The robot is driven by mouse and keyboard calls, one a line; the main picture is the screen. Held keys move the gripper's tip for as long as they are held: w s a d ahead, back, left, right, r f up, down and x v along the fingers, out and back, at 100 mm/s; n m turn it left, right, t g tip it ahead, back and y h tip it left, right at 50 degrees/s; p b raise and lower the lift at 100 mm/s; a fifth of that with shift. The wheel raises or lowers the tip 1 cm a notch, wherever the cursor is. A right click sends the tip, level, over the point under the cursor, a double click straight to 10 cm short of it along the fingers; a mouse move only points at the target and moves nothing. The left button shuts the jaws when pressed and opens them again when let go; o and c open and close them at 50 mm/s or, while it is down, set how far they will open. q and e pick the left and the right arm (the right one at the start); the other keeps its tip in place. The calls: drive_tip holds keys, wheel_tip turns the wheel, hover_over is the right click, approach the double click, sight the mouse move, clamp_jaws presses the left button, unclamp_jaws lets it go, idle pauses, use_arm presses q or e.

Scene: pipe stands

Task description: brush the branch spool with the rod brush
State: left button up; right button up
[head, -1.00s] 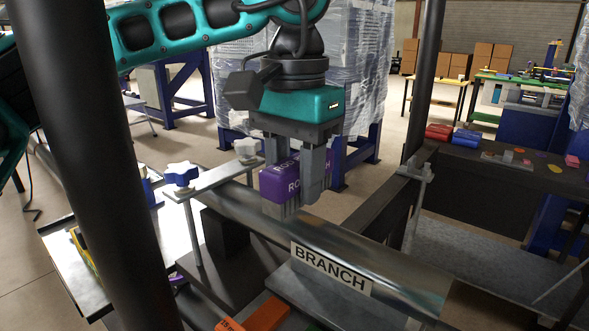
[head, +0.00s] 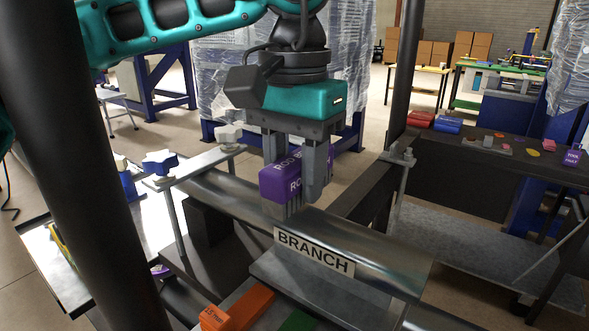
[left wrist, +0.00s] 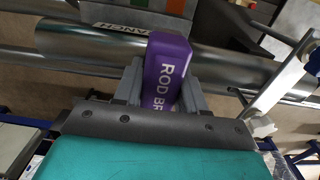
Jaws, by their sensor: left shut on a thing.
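My left gripper (head: 298,190) is shut on the purple rod brush (head: 287,181), holding it with the grey bristles pointing down. The bristle tips look to be at the top of the shiny metal branch spool (head: 375,256); whether they touch is hard to tell. The spool lies lengthwise under a clamp bar, with a white BRANCH label (head: 313,252) on its near side. In the left wrist view the brush (left wrist: 168,75) sits between the fingers, its block covering part of the spool (left wrist: 225,65). My right gripper is not in view.
A dark post (head: 85,170) stands at left front. An orange block (head: 237,309) lies in front. Red and blue items (head: 448,125) sit on a dark bench at right.

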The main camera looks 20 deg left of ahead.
use_arm(q)
drive_tip(key=shift+f+b, duration=0.5)
drive_tip(key=shift+f, duration=0.25)
clamp_jaws()
